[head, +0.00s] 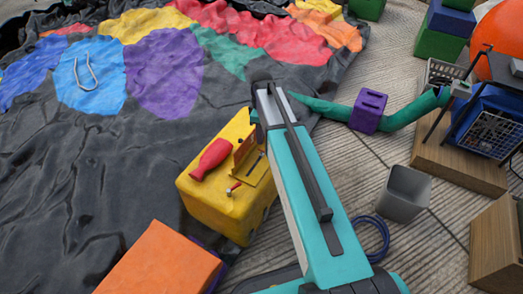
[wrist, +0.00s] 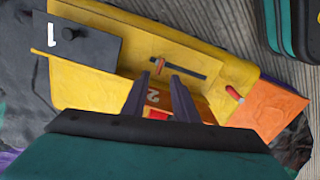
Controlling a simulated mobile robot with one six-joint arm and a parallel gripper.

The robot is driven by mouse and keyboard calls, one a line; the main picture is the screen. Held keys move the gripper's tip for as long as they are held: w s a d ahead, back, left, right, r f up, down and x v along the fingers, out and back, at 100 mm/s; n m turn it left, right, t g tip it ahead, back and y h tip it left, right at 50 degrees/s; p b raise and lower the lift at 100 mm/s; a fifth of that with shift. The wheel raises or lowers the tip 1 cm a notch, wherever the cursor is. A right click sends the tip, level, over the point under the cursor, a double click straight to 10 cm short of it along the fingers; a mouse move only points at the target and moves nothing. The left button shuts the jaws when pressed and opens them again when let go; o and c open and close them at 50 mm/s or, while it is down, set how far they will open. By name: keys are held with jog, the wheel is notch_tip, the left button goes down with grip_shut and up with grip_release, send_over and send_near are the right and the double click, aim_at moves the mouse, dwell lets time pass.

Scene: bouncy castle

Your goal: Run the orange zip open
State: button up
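In the wrist view, a dark slot or track (wrist: 188,70) runs along a yellow face. A small orange tab (wrist: 158,66), which looks like the zip's pull, sits near its left end. My gripper (wrist: 160,76) has its two dark fingers apart, with the tips just short of the tab, one to each side. I see no contact, and nothing is clearly held. An orange patch marked 2 (wrist: 153,96) and a bit of red show between the fingers. In the head view I cannot make out the gripper or the tab.
A dark panel marked 1 with a black knob (wrist: 85,45) is left of the slot; a red-tipped peg (wrist: 234,93) is right. A red-handled tool (head: 212,158) lies on the yellow block (head: 208,205). An orange block (head: 160,262) is in front. A grey bin (head: 404,193) stands right.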

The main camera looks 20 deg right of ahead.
aim_at(261, 150)
notch_tip(261, 150, down, 9)
jog(key=shift+r+b, duration=0.1)
jog(key=shift+b, duration=0.8)
grip_shut()
